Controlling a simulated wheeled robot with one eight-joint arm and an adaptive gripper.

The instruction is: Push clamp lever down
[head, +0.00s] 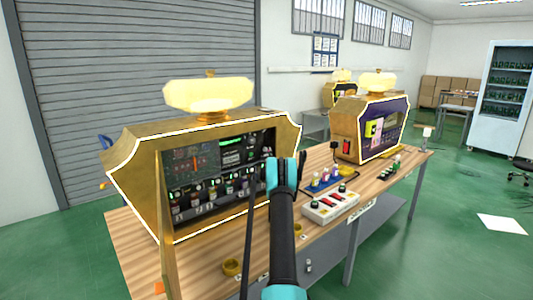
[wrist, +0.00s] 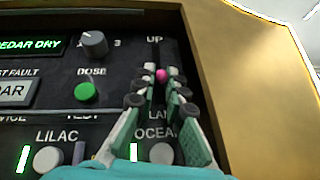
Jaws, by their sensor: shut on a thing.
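The clamp lever's small pink knob (wrist: 161,75) stands in the wrist view, in front of a dark vertical slot marked UP on the machine's control panel. My gripper (wrist: 161,80) has its two jointed, pale green fingers on either side of the knob, shut on it near the fingertips. The rest of the lever is mostly hidden by the fingers. In the head view the gold machine (head: 290,125) stands on the wooden table, its front open. My arm reaches toward its right side there and hides the gripper and lever.
The panel has a grey knob (wrist: 95,43), a green DOSE button (wrist: 85,92) and a white OCEAN button (wrist: 162,153) close to the fingers. A gold side wall (wrist: 235,75) rises at right. A white switch box (head: 331,205) and a blue tray of bottles (head: 322,186) sit on the table.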

